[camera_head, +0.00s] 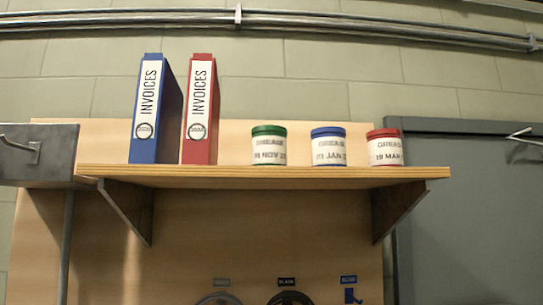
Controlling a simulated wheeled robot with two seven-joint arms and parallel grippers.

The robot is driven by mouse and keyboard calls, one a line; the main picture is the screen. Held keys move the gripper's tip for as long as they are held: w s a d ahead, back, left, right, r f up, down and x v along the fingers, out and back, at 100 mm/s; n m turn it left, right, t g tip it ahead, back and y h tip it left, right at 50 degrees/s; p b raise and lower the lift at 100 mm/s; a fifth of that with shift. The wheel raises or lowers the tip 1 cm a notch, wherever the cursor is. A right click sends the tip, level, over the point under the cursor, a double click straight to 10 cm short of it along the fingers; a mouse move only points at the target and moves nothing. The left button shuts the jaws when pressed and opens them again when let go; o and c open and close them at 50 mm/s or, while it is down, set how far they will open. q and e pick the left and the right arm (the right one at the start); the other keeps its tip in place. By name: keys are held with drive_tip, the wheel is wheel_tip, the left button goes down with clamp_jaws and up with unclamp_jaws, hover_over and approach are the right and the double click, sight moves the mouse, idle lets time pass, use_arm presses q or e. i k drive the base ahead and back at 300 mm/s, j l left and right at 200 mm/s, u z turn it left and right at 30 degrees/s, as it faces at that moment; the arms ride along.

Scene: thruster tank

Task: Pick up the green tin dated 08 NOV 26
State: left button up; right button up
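The green tin (269,146) stands upright on the wooden shelf (300,177), right of the binders. A red-lidded tin (385,148) is farther right, near the shelf's end, dated 19 MAR. The tins stand apart from each other. Neither of my grippers is in view.
A blue binder (156,110) and a red binder (201,110), both marked INVOICES, stand left of the green tin. Brackets hold the shelf to a wooden panel. Grey cabinets with handles flank it. Pipes run along the wall above. Round items show below.

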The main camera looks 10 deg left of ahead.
sight(269, 141)
drive_tip(key=l+u, duration=0.25)
drive_tip(key=l, duration=0.45)
drive_tip(key=l+u, duration=0.25)
drive_tip(key=l, duration=0.45)
